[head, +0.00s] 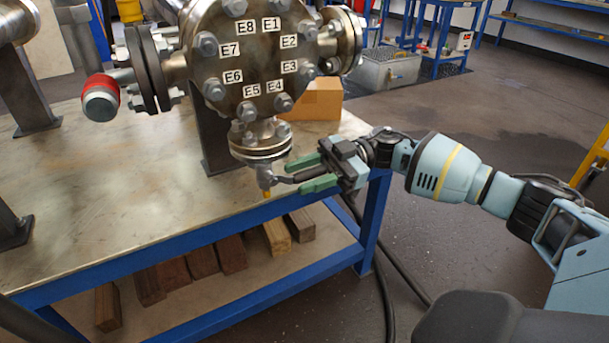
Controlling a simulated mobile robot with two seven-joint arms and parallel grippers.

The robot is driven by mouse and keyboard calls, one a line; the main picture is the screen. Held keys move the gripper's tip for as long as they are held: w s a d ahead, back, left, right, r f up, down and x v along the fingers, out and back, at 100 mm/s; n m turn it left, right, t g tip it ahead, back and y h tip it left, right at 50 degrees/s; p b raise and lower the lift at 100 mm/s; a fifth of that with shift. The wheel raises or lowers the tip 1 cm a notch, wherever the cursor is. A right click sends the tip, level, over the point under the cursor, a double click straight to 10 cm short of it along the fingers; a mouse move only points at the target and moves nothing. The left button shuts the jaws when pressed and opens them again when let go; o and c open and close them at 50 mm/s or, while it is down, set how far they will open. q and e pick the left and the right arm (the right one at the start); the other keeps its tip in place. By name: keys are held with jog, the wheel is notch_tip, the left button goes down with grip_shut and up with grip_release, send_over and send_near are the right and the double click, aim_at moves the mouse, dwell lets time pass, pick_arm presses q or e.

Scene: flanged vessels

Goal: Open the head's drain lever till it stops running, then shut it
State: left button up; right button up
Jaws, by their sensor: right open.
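The head (255,55) is a round bolted flange with labels E1 to E8, above the bench. Below it hangs a small flanged neck (261,146) with a drain valve (265,177) at its bottom. The drain lever (308,176) is dark and sticks out to the right from the valve. My right gripper (296,177) has green fingers, open, one above and one below the lever in the picture. I cannot tell whether either touches it. A short orange-yellow bit (267,193) shows under the valve; I cannot tell whether it is liquid or an outlet. My left gripper is not in view.
The vessel stands on a blue-framed metal bench (130,205), whose front right corner is close to my right gripper. A red-capped fitting (101,97) sticks out at left. A wooden block (316,99) lies behind the neck. Several wooden blocks (202,262) lie on the lower shelf.

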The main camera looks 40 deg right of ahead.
jog(key=shift+a, duration=0.1)
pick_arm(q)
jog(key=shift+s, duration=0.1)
pick_arm(e)
jog(key=shift+a+f, duration=0.1)
grip_shut()
jog(key=shift+f, duration=0.1)
